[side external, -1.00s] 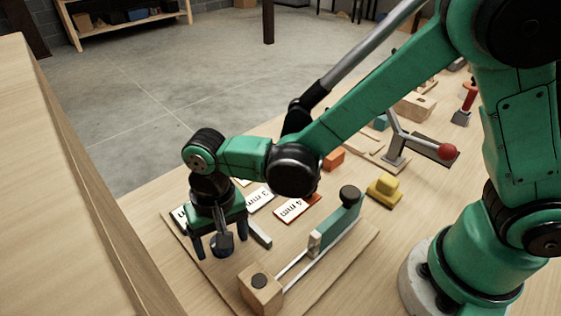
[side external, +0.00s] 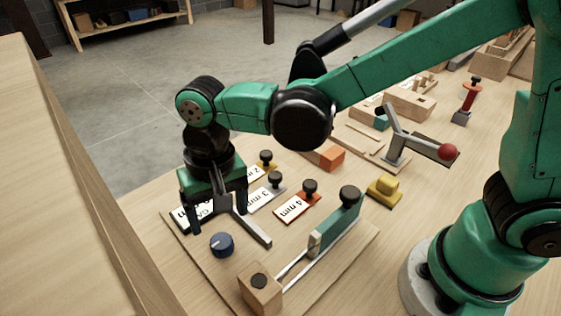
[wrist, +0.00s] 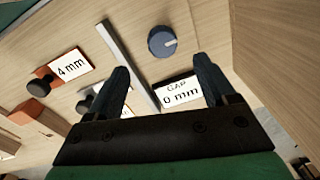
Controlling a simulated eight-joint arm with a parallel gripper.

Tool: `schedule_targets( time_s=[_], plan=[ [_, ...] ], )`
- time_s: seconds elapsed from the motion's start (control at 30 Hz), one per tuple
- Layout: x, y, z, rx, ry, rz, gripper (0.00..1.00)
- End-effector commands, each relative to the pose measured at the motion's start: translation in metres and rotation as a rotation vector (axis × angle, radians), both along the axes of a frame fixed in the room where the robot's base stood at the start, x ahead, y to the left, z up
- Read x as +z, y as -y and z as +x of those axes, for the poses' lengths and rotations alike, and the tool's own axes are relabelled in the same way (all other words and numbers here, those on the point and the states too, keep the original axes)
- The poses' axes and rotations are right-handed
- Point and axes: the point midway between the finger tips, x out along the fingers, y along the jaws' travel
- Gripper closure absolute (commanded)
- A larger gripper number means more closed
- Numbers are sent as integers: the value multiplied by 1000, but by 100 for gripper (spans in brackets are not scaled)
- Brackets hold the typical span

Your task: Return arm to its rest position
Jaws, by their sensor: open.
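My gripper (side external: 217,212) is open and empty, pointing down above the left part of a wooden board (side external: 337,262). In the wrist view, my gripper (wrist: 164,82) has its two dark fingers spread, with a white "GAP 0 mm" label (wrist: 179,93) showing between them. A blue knob (side external: 222,244) stands on the board in front of the fingers, apart from them. It also shows in the wrist view (wrist: 162,41), beyond the fingertips.
Knobbed plates marked 2 mm (side external: 255,172), 3 mm (side external: 266,195) and 4 mm (side external: 297,208) lie right of my gripper.

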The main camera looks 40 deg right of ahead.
Motion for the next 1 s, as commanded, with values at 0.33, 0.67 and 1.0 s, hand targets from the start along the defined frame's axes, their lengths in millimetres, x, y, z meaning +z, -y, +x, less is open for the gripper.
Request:
schedule_targets(
  time_s=[0.33, 0.67, 1.0],
  plan=[
    [49, 98, 1, 73, 281, 41, 23],
    [61, 176, -23, 160, 558, -81, 23],
    [61, 188, -28, 183, 606, -121, 23]
  ],
)
